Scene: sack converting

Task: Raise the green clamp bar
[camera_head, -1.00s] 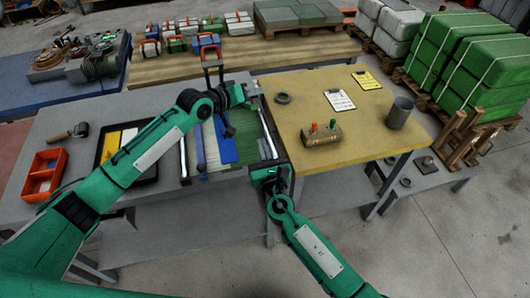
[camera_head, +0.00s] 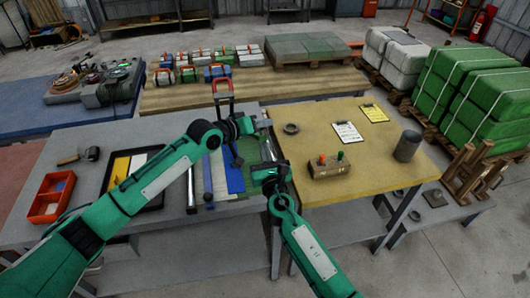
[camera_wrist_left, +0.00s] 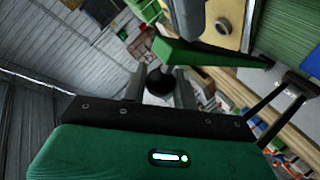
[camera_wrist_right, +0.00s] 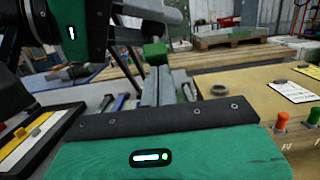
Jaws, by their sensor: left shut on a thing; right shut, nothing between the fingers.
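In the left wrist view a green bar (camera_wrist_left: 205,55), which looks like the clamp bar, runs to the right just beyond my left fingers. A round black knob (camera_wrist_left: 160,80) shows between those fingers. My left gripper (camera_head: 246,128) is shut on the knob above the grey bench, though its fingertips are small in the head view. My right gripper (camera_head: 268,168) is lower, near the bench's front edge, shut and empty. In the right wrist view its fingers (camera_wrist_right: 157,85) point at a green block (camera_wrist_right: 155,53), perhaps the bar's end; contact is unclear.
A red-handled frame (camera_head: 222,88) stands behind my left gripper. Blue (camera_head: 234,178) and white strips lie on the grey bench. The yellow table (camera_head: 350,178) at right holds a block with red and green knobs (camera_head: 328,166), a grey cylinder (camera_head: 407,146) and clipboards.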

